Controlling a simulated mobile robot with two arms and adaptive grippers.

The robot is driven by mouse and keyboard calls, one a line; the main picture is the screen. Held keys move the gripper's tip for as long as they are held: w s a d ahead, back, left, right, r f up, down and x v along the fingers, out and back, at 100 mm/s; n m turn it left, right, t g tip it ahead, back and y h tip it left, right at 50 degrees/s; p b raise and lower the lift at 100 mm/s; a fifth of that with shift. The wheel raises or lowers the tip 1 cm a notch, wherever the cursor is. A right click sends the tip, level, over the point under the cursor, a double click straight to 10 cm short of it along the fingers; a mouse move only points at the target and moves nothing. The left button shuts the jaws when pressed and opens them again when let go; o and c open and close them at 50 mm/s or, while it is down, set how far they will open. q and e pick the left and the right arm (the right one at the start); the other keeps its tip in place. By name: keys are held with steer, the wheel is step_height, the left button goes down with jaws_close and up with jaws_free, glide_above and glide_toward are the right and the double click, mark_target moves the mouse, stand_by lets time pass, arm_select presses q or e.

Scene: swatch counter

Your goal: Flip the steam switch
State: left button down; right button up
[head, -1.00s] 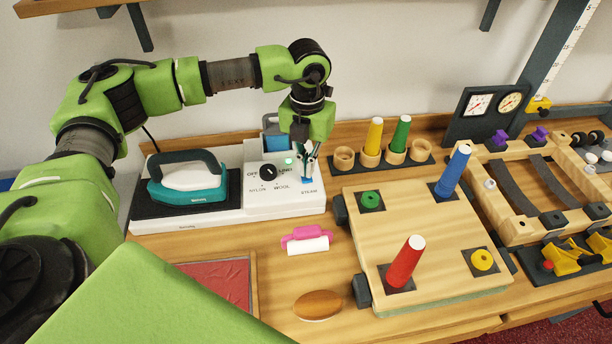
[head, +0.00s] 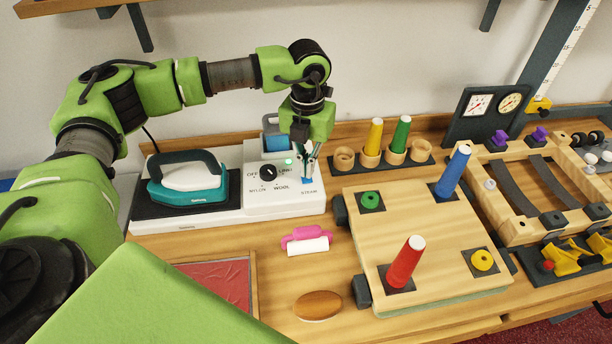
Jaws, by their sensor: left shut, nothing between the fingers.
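The white control panel (head: 260,205) of the iron station stands at the back left, with a black dial (head: 268,172), a green light and printed labels. The blue steam switch (head: 307,180) is at the panel's right side, above the word STEAM. My left gripper (head: 306,173) points down over the switch, its fingers shut and empty. The fingertips are at the switch and partly hide it; I cannot tell whether they touch it or which way it is tipped. My right gripper is not in view.
The teal iron (head: 188,179) rests on its dark pad left of the panel. A pink roller (head: 306,240) and a brown wooden oval (head: 318,306) lie in front. A wooden peg board (head: 400,222) with coloured pegs stands to the right.

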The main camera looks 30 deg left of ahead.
mark_target(307, 180)
arm_select(q)
steer(key=shift+f+b, duration=0.95)
steer(key=shift+f, duration=0.25)
stand_by(0.4)
steer(key=shift+s+r, duration=0.1)
steer(key=shift+r, duration=0.05)
steer(key=shift+w+r+p, duration=0.2)
steer(key=shift+r+p, duration=0.45)
steer(key=shift+r, duration=0.15)
steer(key=shift+s+r+p, duration=0.1)
steer(key=shift+r+p, duration=1.25)
steer(key=shift+r, duration=1.3)
steer(key=shift+f, duration=0.1)
